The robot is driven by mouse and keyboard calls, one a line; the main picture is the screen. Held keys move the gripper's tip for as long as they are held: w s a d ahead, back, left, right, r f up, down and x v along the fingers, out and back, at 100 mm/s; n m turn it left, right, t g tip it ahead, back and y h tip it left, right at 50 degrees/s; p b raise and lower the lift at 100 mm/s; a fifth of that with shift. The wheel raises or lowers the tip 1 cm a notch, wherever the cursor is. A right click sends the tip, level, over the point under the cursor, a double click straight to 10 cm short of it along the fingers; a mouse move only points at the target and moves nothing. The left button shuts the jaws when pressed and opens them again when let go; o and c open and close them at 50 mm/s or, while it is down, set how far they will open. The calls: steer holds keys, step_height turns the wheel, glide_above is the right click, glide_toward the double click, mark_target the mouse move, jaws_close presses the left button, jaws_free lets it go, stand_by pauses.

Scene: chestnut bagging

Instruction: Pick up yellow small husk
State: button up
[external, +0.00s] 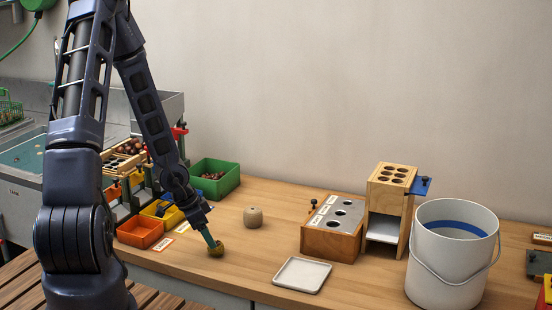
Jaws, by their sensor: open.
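A small yellow-brown husk (217,252) sits on the wooden bench top near its front edge, left of the middle in the external view. My gripper (212,243) points down right at the husk, with its teal fingertips at the husk's upper side. The jaws are open. The fingertips overlap the husk in this view, so I cannot tell whether they touch it or reach around it.
A round beige object (253,217) stands behind the husk. An orange bin (140,233) and a green bin (215,180) are to the left. A white tray (301,275), a wooden block with holes (331,243), a wooden stand (391,172) and a white bucket (452,268) are to the right.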

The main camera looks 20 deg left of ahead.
steer(key=shift+x, duration=2.3)
steer(key=shift+w, duration=0.15)
steer(key=c, duration=1.1)
